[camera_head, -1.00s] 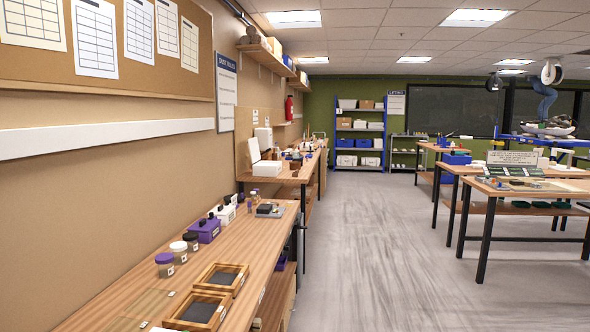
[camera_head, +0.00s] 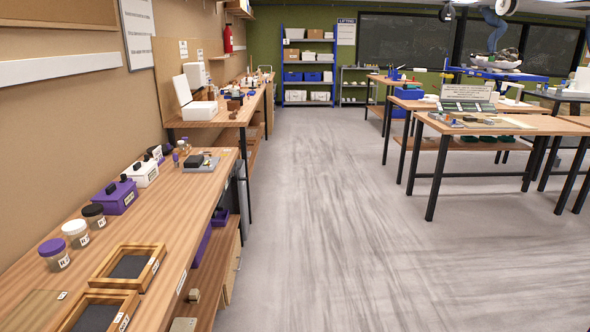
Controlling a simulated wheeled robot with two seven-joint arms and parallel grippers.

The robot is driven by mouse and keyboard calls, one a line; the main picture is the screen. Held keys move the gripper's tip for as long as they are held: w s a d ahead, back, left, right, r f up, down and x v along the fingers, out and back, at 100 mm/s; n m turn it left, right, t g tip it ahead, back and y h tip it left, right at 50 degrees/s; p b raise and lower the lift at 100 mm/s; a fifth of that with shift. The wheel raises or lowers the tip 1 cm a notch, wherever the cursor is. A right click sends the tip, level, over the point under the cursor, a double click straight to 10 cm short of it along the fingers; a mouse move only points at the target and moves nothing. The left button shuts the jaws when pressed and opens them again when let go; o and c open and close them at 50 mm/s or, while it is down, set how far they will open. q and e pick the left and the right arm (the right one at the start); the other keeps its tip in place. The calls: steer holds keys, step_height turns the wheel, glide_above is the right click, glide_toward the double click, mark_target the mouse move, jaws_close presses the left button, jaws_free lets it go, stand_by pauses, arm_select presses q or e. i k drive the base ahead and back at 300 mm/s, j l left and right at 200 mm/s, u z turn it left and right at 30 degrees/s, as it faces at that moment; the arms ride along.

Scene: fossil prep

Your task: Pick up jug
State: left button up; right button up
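I cannot make out a jug for certain in the head view. Neither of my grippers is in view. On the near bench (camera_head: 190,222) at the left stand three small jars: one with a purple lid (camera_head: 55,254), one with a white lid (camera_head: 76,234) and one with a black lid (camera_head: 94,216). A purple box (camera_head: 115,197) and a white box (camera_head: 142,174) with dark knobs stand behind them. Small bottles (camera_head: 183,148) stand farther back near a grey device (camera_head: 197,162).
Wooden trays (camera_head: 150,262) lie at the near bench's front. A second bench (camera_head: 228,113) holds a white open-lidded box (camera_head: 197,108). Blue shelves (camera_head: 308,65) stand at the back. Tables (camera_head: 505,124) stand at the right. The grey floor (camera_head: 320,230) between is clear.

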mark_target(235, 93)
steer(key=i+z, duration=0.15)
steer(key=i, duration=1.95)
steer(key=i+l, duration=0.1)
steer(key=i, duration=1)
steer(key=i+u, duration=0.15)
steer(key=i, duration=0.95)
steer(key=i+l+u, duration=0.2)
steer(key=i+u, duration=0.15)
steer(key=i, duration=0.15)
steer(key=i+l+u, duration=0.35)
steer(key=i, duration=0.15)
steer(key=i+l+u, duration=0.35)
steer(key=i+l, duration=0.05)
steer(key=i, duration=0.05)
